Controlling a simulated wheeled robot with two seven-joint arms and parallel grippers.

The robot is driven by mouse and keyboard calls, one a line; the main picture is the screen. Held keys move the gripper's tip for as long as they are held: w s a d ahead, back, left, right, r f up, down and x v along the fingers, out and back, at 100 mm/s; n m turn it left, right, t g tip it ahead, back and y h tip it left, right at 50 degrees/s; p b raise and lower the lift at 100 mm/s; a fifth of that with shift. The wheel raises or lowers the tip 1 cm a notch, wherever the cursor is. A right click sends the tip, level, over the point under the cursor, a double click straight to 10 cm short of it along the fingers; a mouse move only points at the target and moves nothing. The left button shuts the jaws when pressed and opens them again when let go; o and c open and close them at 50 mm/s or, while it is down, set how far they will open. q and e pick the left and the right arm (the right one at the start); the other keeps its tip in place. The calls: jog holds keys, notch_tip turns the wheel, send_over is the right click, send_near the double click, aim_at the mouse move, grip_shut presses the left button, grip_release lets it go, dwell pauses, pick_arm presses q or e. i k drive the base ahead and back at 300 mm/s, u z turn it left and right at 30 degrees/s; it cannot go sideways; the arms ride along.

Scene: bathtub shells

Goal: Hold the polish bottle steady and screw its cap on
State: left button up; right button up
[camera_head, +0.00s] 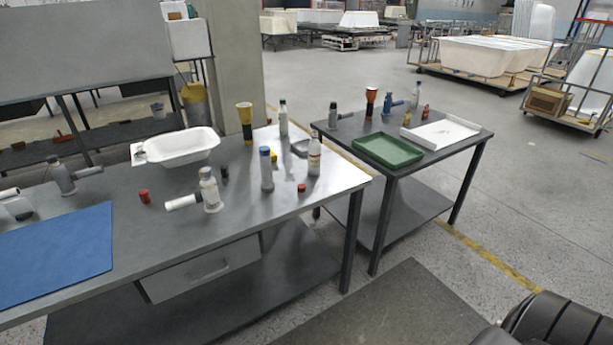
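I cannot tell for sure which container is the polish bottle. A similar red piece (145,196) sits farther left. A grey-white bottle-shaped item (210,190) stands mid-bench, with a white cylinder (184,202) at its left. A grey cylinder with a blue top (266,168) stands between them. Neither of my grippers is in view.
A white basin (182,147), a blue mat (55,256) and a yellow-topped tool (245,122) are on the bench. A smaller table on the right holds a green tray (388,150) and a white tray (440,132). Bare floor lies right of it.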

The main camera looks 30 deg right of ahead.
aim_at(314, 148)
jog(key=k, duration=0.65)
jog(key=u, duration=0.55)
jog(key=i, duration=1.5)
jog(key=z, duration=1)
jog(key=i, duration=0.5)
jog(key=z, duration=0.55)
